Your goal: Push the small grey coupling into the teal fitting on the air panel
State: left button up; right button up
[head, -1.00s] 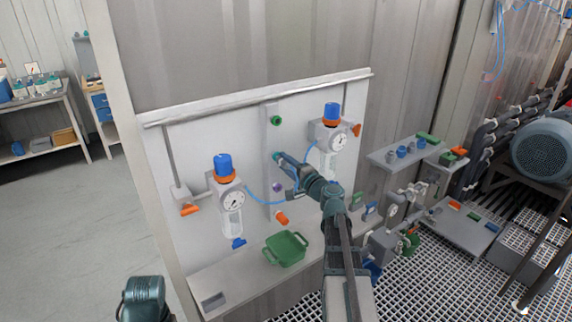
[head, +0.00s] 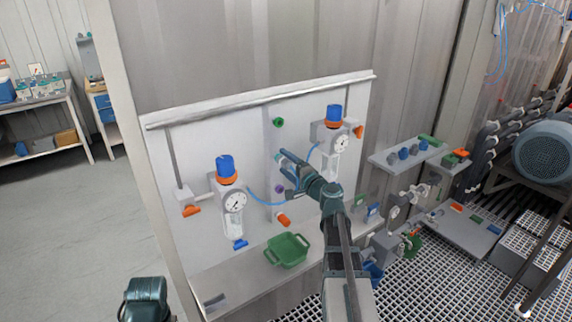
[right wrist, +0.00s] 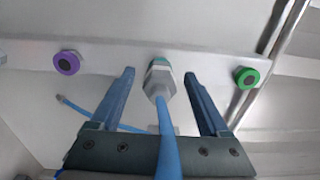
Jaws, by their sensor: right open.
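The small grey coupling (right wrist: 157,80) shows in the right wrist view with a blue hose (right wrist: 168,135) running from its near end. Its far end meets the teal fitting (right wrist: 160,60) on the panel's grey strip, in line with it; how deep it sits I cannot tell. My right gripper (right wrist: 159,75) is open, one finger on each side of the coupling, with gaps on both sides. In the head view my right gripper (head: 284,172) is at the strip and covers much of the coupling.
A purple fitting (right wrist: 67,62) and a green fitting (right wrist: 246,77) flank the teal one. A green tray (head: 287,250) sits on the ledge below.

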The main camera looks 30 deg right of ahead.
jog(key=s+d, duration=0.1)
jog(key=s, duration=1.3)
jog(key=shift+w, duration=0.1)
jog(key=a+f+n+g+y, duration=0.3)
jog(key=a+f+n+g, duration=0.25)
jog(key=a, duration=0.85)
jog(key=a+f+n+g+y, duration=0.35)
jog(key=a+f+n, duration=0.3)
jog(key=a, duration=0.65)
jog(key=s+a+f+n+g+h, duration=0.4)
jog(key=s+a+f, duration=0.1)
jog(key=s, duration=0.2)
jog(key=s+a+f+n+g+h, duration=0.5)
jog(key=s+a, duration=0.1)
jog(key=s, duration=0.1)
jog(key=shift+s, duration=0.4)
